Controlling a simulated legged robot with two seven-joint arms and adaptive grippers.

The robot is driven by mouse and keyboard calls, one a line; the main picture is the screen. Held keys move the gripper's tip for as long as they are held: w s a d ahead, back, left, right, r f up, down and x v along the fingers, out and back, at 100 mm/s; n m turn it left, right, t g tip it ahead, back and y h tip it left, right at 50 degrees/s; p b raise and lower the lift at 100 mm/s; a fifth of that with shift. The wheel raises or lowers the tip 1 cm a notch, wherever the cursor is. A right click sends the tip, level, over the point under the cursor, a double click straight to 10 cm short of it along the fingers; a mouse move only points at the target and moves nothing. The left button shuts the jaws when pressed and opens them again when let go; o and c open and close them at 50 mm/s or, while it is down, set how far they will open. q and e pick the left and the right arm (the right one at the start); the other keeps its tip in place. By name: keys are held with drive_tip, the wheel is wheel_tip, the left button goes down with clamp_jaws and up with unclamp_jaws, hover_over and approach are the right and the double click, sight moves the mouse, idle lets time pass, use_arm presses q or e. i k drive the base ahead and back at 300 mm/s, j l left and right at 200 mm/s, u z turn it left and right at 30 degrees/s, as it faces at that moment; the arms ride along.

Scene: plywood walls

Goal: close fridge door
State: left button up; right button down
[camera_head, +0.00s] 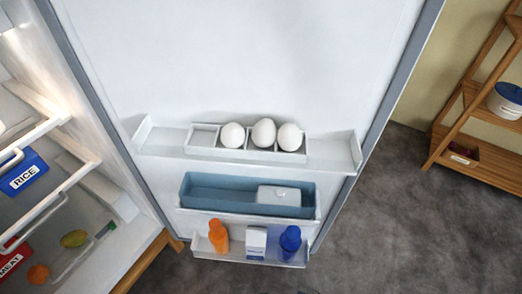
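The fridge door (240,60) stands wide open, and its white inner side with a grey edge fills the middle of the view. It joins the lit fridge body (100,252) at the left. The door's top shelf (328,158) holds several white eggs (264,132). A blue bin (220,197) below holds a small white box (279,195). The lowest shelf (205,250) holds an orange bottle (218,236), a white carton (256,243) and a blue bottle (290,242). Neither of my grippers is in view.
Inside the fridge are a blue rice box (25,175), a red meat box (14,262) and some fruit (74,239). A wooden rack (474,165) with a blue and white pot (507,100) stands at the right. The dark floor (400,225) right of the door is clear.

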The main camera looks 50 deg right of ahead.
sight(338, 71)
drive_tip(key=l+u, duration=0.2)
drive_tip(key=l, duration=0.25)
drive_tip(key=k+l+u, duration=0.15)
drive_tip(key=l, duration=0.3)
drive_tip(key=l+u, duration=0.2)
drive_tip(key=l, duration=0.3)
drive_tip(key=k+l+u, duration=0.2)
drive_tip(key=l, duration=0.2)
drive_tip(key=l+u, duration=0.2)
drive_tip(key=l, duration=0.25)
drive_tip(key=k+l+u, duration=0.15)
drive_tip(key=l, duration=0.25)
drive_tip(key=k+l+u, duration=0.2)
drive_tip(key=l+u, duration=0.15)
drive_tip(key=l, duration=0.3)
drive_tip(key=k+l+u, duration=0.1)
drive_tip(key=l, duration=0.3)
drive_tip(key=k+l+u, duration=0.15)
drive_tip(key=l, duration=0.3)
drive_tip(key=l+u, duration=0.1)
drive_tip(key=l, duration=0.3)
drive_tip(key=k+l+u, duration=0.15)
drive_tip(key=l, duration=0.25)
drive_tip(key=l+u, duration=0.25)
drive_tip(key=i+l, duration=0.05)
drive_tip(key=l, duration=0.05)
